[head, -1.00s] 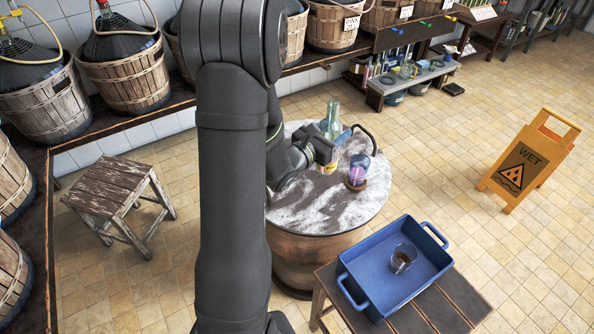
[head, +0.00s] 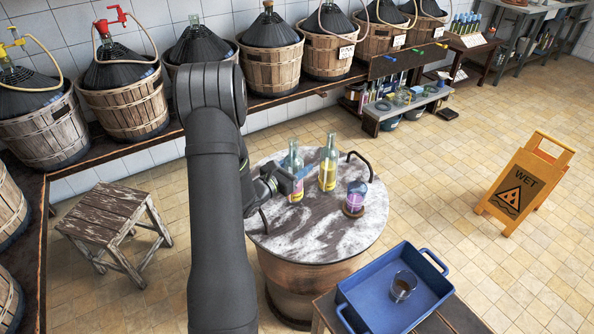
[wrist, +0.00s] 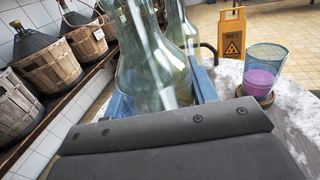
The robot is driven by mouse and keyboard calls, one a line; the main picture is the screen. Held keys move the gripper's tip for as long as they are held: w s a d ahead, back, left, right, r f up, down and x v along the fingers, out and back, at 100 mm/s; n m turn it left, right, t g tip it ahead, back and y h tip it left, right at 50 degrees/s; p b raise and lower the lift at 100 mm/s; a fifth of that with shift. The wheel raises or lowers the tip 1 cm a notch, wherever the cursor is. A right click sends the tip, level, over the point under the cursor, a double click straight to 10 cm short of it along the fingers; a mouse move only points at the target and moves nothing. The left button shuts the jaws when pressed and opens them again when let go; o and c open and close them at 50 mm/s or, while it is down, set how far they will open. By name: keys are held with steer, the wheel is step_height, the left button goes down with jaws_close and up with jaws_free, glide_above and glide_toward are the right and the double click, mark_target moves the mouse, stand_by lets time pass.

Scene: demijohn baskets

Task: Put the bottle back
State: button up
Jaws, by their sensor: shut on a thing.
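My gripper (head: 285,183) is shut on a clear greenish glass bottle (head: 294,162) with a label low on its body. The bottle is upright over the left-middle of the round marble-topped barrel table (head: 305,240); I cannot tell whether its base touches the top. In the wrist view the bottle (wrist: 150,60) is between my blue fingers, its base hidden by the gripper body. A second bottle (head: 328,168), with yellowish contents or label, stands just to its right and shows behind it in the wrist view.
A glass of purple liquid (head: 355,194) stands on a brown coaster at the table's right. A curved dark handle or rail (head: 360,156) rises at the back edge. A blue tray (head: 432,287) holding a small glass (head: 403,284) is at front right. The table's front is clear.

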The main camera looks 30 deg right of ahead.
steer(key=shift+f, duration=1.15)
steer(key=o, duration=1.4)
steer(key=shift+a, duration=0.25)
steer(key=v, duration=1.1)
steer(key=shift+s+a, duration=0.15)
steer(key=shift+a, duration=0.15)
steer(key=shift+d, duration=0.15)
